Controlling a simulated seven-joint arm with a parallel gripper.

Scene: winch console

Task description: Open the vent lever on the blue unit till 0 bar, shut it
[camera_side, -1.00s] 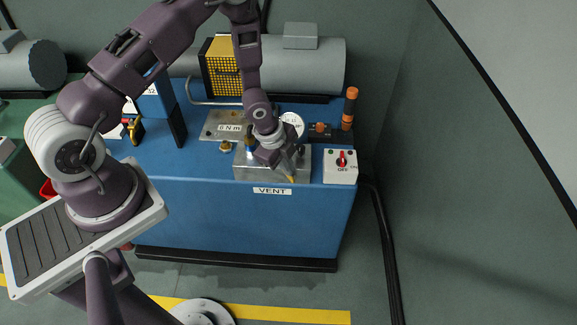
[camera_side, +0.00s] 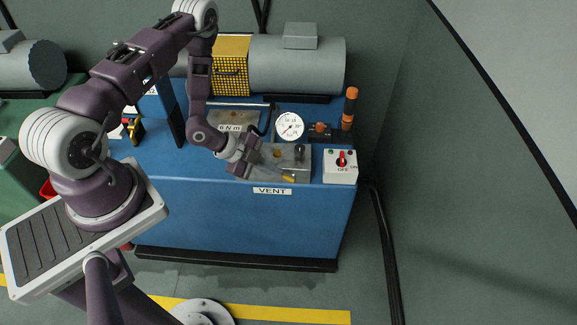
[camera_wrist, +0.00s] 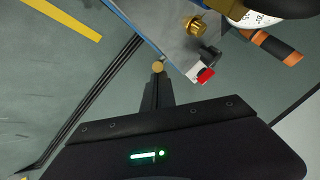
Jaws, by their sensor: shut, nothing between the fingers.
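The blue unit (camera_side: 230,215) carries a metal block (camera_side: 302,170) above a VENT label (camera_side: 272,191). A yellow-ended lever (camera_side: 287,178) shows at the block's front edge. My gripper (camera_side: 272,170) is shut with nothing in it, slanting in from the left just beside the lever. In the wrist view my closed fingers (camera_wrist: 157,82) end right by a round yellow end (camera_wrist: 158,67); I cannot tell whether they touch it. The gauge (camera_side: 290,125) stands behind the block, its dial facing the camera, its reading too small to tell. My gripper hides part of the block.
A white switch box (camera_side: 340,174) with a red knob stands right of the block. An orange-and-black post (camera_side: 350,108) rises behind it. A plate marked Nm (camera_side: 236,121) and a grey tank (camera_side: 297,66) lie further back.

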